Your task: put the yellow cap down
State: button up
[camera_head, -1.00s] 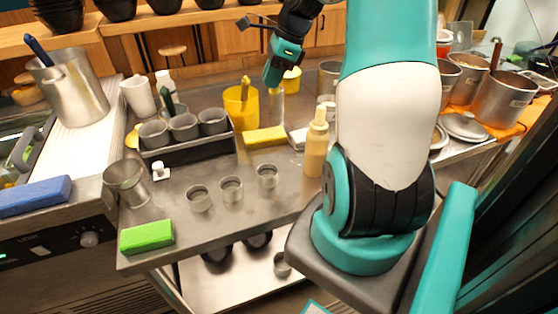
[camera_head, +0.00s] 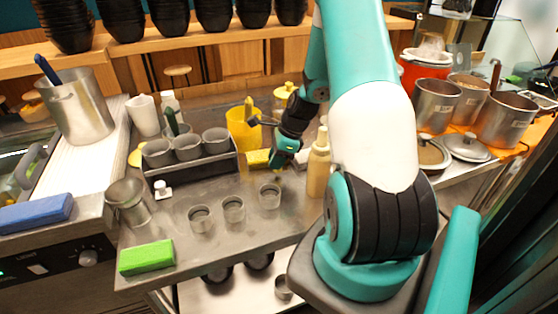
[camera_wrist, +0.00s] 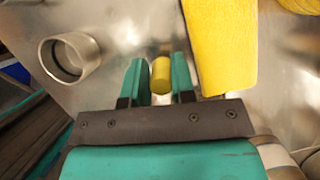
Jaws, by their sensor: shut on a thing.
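The yellow cap (camera_wrist: 161,75) is a small yellow cylinder between the two teal fingers of my gripper (camera_wrist: 160,82) in the wrist view. The fingers are shut on it. Whether it touches the counter below cannot be told. In the head view my gripper (camera_head: 277,166) is low over the steel counter (camera_head: 240,222), just right of the yellow sponge (camera_head: 257,159) and left of the cream squeeze bottle (camera_head: 318,168). The cap cannot be made out there.
Small metal cups (camera_head: 233,208) stand in front of my gripper; one (camera_wrist: 68,57) shows at left in the wrist view. A rack with grey cups (camera_head: 190,169), a yellow container (camera_head: 243,130) and a green sponge (camera_head: 147,257) are farther left. Bare counter lies around the metal cups.

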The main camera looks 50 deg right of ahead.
jog(key=shift+f, duration=0.8)
jog(key=o, duration=0.4)
jog(key=shift+f, duration=0.15)
